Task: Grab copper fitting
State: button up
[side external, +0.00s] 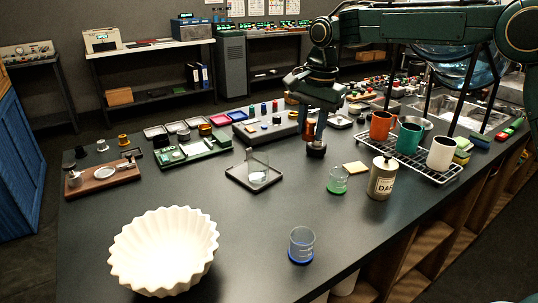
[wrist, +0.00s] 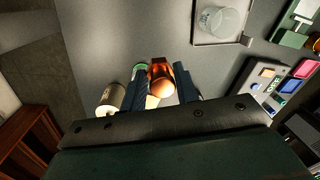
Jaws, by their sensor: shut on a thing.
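The copper fitting (wrist: 161,72) sits between the two dark fingers of my gripper (wrist: 160,85) in the wrist view, with a rounded, shiny orange-brown surface. My gripper is shut on it. In the side view my gripper (side external: 315,138) points down over the dark worktop, and a small orange-brown part of the copper fitting (side external: 308,130) shows at the fingers. The fingers hide most of it there. I cannot tell whether the fitting touches the worktop.
A tan canister (side external: 382,177) and a green-based beaker (side external: 337,181) stand right of my gripper. A glass beaker (side external: 257,167) stands on a dark tray to its left. A rack (side external: 432,173) holds mugs. A white fluted bowl (side external: 163,250) and blue-based beaker (side external: 301,245) stand in front.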

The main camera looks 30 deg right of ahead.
jog(key=shift+r, duration=1.3)
